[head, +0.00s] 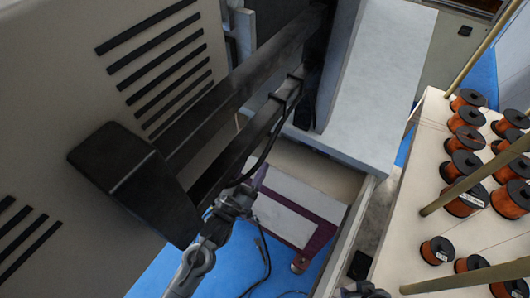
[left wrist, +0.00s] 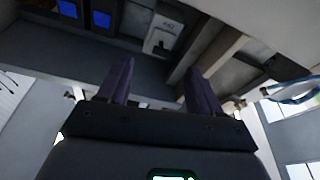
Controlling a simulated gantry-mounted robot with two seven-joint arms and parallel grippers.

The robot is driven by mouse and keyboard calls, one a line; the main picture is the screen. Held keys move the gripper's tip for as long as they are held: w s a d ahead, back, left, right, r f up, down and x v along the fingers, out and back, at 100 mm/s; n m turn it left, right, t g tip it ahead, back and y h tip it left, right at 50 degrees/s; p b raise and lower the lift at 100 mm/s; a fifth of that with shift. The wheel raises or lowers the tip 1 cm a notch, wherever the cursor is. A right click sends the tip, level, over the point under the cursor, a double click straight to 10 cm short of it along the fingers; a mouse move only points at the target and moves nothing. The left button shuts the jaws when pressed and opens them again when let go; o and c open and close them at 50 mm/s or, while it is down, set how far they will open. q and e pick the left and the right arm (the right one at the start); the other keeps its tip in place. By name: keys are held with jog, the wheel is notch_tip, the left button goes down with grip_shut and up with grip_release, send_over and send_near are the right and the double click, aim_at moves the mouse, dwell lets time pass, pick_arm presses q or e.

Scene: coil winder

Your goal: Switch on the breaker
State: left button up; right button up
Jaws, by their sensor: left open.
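A small light-grey box with a dark switch-like part (left wrist: 163,38), which looks like the breaker, shows in the left wrist view at the top, on a dark panel. It lies beyond and between my fingertips, apart from them. I cannot tell the switch's position. My left gripper (left wrist: 160,67) is open, with two dark purple fingers and nothing between them. In the head view my left gripper (head: 261,172) is small and partly lost against the dark beams. I cannot make out the breaker in the head view.
Two blue screens (left wrist: 84,13) sit left of the box. In the head view, black beams (head: 235,85) and a large slotted grey panel (head: 60,75) crowd my left arm. A white table (head: 437,135) with several copper-wire spools and brass rods stands at right.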

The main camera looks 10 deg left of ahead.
pick_arm(q)
jog(key=shift+t, duration=0.7)
jog(key=x, duration=0.4)
jog(key=b+x, duration=0.1)
jog(key=x, duration=0.4)
jog(key=shift+w+f+b, duration=0.15)
jog(key=shift+f+b, duration=0.05)
jog(key=shift+b, duration=0.1)
pick_arm(e)
notch_tip(320, 180, down, 3)
jog(key=shift+r, duration=0.15)
